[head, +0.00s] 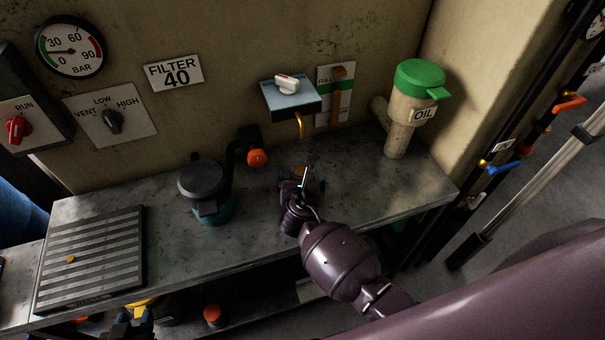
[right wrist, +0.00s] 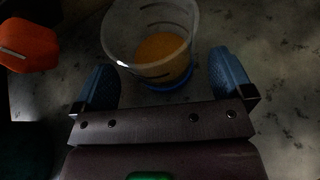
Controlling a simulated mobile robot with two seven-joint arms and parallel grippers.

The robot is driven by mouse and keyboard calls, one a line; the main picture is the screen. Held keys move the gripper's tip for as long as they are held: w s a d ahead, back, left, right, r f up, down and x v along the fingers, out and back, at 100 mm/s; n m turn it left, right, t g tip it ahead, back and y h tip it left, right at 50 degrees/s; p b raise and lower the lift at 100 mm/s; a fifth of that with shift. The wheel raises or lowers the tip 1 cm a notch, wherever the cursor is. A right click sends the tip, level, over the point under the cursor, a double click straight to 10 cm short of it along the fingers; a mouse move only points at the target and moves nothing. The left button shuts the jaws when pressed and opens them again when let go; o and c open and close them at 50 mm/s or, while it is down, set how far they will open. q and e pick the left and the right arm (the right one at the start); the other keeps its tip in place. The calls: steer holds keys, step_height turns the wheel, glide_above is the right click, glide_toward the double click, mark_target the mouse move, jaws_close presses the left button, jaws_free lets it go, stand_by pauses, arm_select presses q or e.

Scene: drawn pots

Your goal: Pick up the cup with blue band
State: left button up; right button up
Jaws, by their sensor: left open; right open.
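The cup with blue band (right wrist: 150,40) is a clear, marked cup with orange contents and a blue band round its base. In the right wrist view it stands upright on the worktop, just ahead of and between the two blue fingertips. My right gripper (right wrist: 165,78) is open around its near side; contact is not clear. In the head view, my right gripper (head: 302,187) is over the worktop below the brass spout and mostly hides the cup. My left gripper (head: 130,326) is open at the bottom edge, partly cut off, in front of the worktop and empty as far as I see.
An orange knob (head: 257,158) on a dark pipe is left of the cup, and also shows in the right wrist view (right wrist: 28,48). A dark lidded pot (head: 203,182) and a ribbed drain plate (head: 90,258) are further left. A green-topped oil filler (head: 410,105) stands right.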

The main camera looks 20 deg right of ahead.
steer(key=shift+w+d+f, duration=0.2)
steer(key=shift+w+f, duration=0.05)
steer(key=shift+w, duration=0.4)
steer(key=shift+c, duration=0.2)
steer(key=c, duration=1.1)
steer(key=shift+s+r, duration=0.2)
steer(key=shift+r, duration=0.2)
step_height(320, 180, up, 6)
steer(key=p, duration=0.2)
steer(key=s, duration=1.9)
steer(key=shift+s+d+r+b, duration=0.15)
steer(key=shift+s+d+b, duration=0.15)
steer(key=shift+s+d, duration=0.05)
